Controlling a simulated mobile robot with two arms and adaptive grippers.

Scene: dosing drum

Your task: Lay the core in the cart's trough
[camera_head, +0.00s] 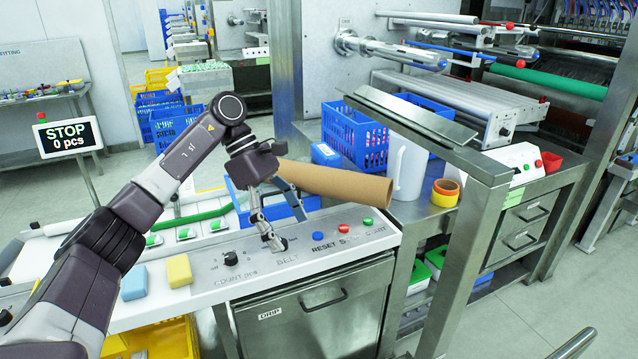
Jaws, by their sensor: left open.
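The core, a brown cardboard tube (338,184), shows in the head view just right of my left gripper. It slopes slightly down to the right, with its open end near a white pitcher. Its left end is hidden behind the gripper. My left gripper (286,226) is open, with its fingers pointing down over the white control panel. I cannot tell whether it touches the core. I cannot make out the cart's trough. My right gripper is not in view.
The control panel (215,262) has a knob and several coloured buttons. Yellow (179,270) and light blue (133,282) blocks lie on its left. The white pitcher (408,168), blue crate (355,135) and tape rolls (445,192) stand behind a steel post (462,255). Open floor (540,310) lies right.

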